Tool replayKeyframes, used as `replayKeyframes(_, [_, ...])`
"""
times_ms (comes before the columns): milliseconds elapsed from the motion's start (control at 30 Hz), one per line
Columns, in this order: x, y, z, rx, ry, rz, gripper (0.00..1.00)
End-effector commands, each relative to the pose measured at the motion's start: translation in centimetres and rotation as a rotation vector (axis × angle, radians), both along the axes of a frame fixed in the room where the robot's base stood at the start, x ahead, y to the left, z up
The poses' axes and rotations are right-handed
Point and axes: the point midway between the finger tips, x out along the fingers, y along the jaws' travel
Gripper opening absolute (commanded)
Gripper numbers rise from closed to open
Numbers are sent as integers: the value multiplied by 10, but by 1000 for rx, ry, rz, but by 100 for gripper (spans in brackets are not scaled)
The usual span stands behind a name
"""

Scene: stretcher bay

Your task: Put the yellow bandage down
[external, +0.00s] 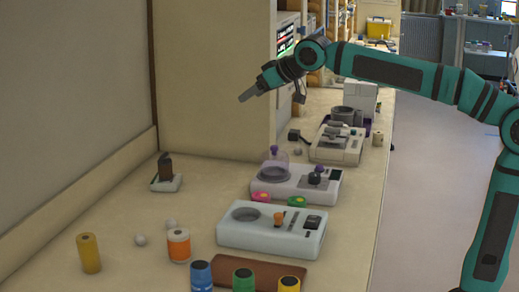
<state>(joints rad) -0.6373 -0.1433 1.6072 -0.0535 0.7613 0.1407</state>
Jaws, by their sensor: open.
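A plain yellow roll (88,254), which looks like the yellow bandage, stands upright on the counter at the front left. It is apart from the other things. My gripper (243,98) is high above the counter, well up and to the right of the roll, pointing left and down. It is open, with nothing seen in it. The gap between its fingers is too small to make out.
Blue (201,277), green and yellow dark-topped containers stand by a brown mat (262,271). White devices (271,230) fill the right side. A wall bounds the left; the counter's left middle is fairly clear.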

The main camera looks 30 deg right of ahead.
Motion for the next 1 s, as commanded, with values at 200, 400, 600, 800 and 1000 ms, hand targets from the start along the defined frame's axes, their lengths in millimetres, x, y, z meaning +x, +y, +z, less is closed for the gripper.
replayKeyframes(200, [-21,-104,5,51,-102,-103,66])
replayKeyframes(400, [-52,-185,-1,86,-201,-195,66])
replayKeyframes(600, [-93,-256,-15,109,-305,-289,66])
replayKeyframes(800, [-140,-315,-38,120,-411,-385,66])
replayKeyframes(1000, [-188,-360,-67,118,-519,-476,66])
